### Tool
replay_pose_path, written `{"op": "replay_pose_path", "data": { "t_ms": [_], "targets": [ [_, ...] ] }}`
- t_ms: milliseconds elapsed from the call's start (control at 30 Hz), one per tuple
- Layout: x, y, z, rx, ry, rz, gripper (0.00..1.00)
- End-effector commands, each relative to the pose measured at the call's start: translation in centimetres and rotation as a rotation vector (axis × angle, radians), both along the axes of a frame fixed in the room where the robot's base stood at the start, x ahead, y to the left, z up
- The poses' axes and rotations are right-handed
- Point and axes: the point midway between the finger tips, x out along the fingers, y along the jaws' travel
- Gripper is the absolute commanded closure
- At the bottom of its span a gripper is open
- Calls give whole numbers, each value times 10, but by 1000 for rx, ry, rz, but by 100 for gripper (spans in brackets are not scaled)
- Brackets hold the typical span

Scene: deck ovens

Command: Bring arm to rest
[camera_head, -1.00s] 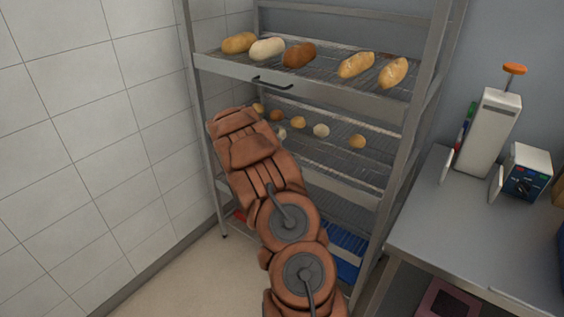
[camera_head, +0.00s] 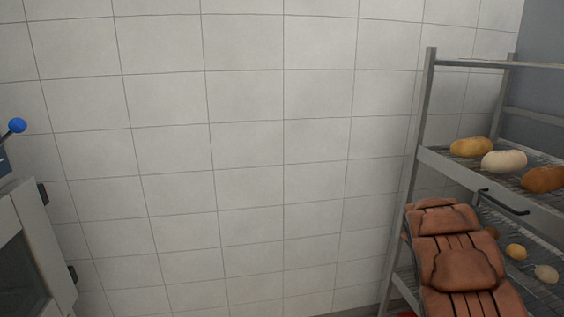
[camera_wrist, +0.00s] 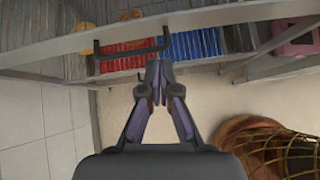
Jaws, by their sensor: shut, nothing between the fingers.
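My arm (camera_head: 462,268) shows at the lower right of the head view, in front of the bread rack. In the wrist view my gripper (camera_wrist: 158,72) is shut and empty, its two fingertips together. Past the fingertips in that view are a dark handle (camera_wrist: 128,50) and the rack's edge. In the head view the gripper's fingers are not visible.
The metal rack (camera_head: 428,130) at right bears several loaves, including a white loaf (camera_head: 503,161), and a drawer handle (camera_head: 502,202). A tiled wall (camera_head: 250,150) fills the middle. A grey oven-like unit (camera_head: 38,235) with a blue knob (camera_head: 17,125) stands at left.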

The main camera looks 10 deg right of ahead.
Motion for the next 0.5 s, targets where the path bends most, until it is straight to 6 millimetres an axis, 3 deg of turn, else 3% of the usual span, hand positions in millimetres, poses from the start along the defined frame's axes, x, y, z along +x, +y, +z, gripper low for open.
{"op": "replay_pose_path", "data": {
  "t_ms": [33,200,500],
  "targets": [
    [-5,10,15,2,-34,-39,100],
    [-30,46,46,34,-148,-199,100],
    [-81,119,84,113,-330,-475,100]
  ]
}}
